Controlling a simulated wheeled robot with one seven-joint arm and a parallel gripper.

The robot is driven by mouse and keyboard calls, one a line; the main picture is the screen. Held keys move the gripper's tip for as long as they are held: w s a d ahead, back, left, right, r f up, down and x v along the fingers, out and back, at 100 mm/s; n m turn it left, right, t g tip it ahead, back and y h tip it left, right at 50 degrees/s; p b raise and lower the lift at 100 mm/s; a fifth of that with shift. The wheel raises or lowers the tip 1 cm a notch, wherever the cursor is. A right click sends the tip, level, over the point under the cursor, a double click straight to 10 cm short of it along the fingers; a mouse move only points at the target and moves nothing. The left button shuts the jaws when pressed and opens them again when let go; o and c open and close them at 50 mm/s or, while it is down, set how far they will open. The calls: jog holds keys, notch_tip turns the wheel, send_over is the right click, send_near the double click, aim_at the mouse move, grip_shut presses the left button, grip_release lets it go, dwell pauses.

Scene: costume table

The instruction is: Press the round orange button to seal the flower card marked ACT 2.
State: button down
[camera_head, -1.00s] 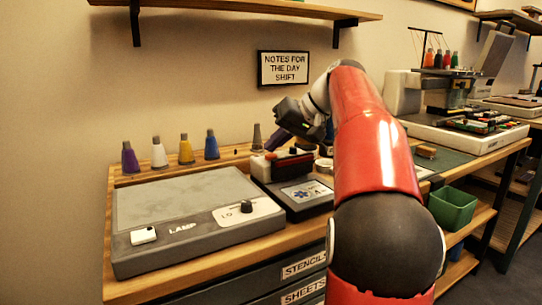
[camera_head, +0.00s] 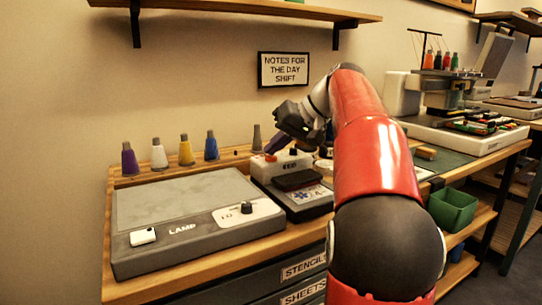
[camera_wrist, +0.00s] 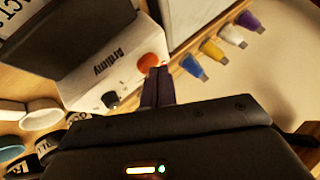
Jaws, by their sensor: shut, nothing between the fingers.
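The round orange button (camera_head: 270,157) is on the white housing of a small press at the table's back. In the wrist view the orange button (camera_wrist: 150,62) is right at my fingertips; I cannot tell whether they touch it. My gripper (camera_head: 271,149) is shut and empty, pointing down at the button. A white card with a blue flower (camera_head: 303,196) lies at the front of the press, partly under the dark plate (camera_head: 297,180). The wrist view shows part of the lettering "ACT" (camera_wrist: 75,8) at its top left corner.
A black knob (camera_wrist: 110,100) sits beside the button. A grey lamp box (camera_head: 165,215) stands left of the press. Several thread cones (camera_head: 186,150) line the back. A green bin (camera_head: 452,208) is at right.

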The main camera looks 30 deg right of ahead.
aim_at(276, 157)
jog(key=shift+r+p, duration=0.6)
jog(key=shift+r, duration=0.1)
notch_tip(276, 157, up, 5)
jog(key=p, duration=0.4)
jog(key=shift+r, duration=0.1)
dwell(0.6)
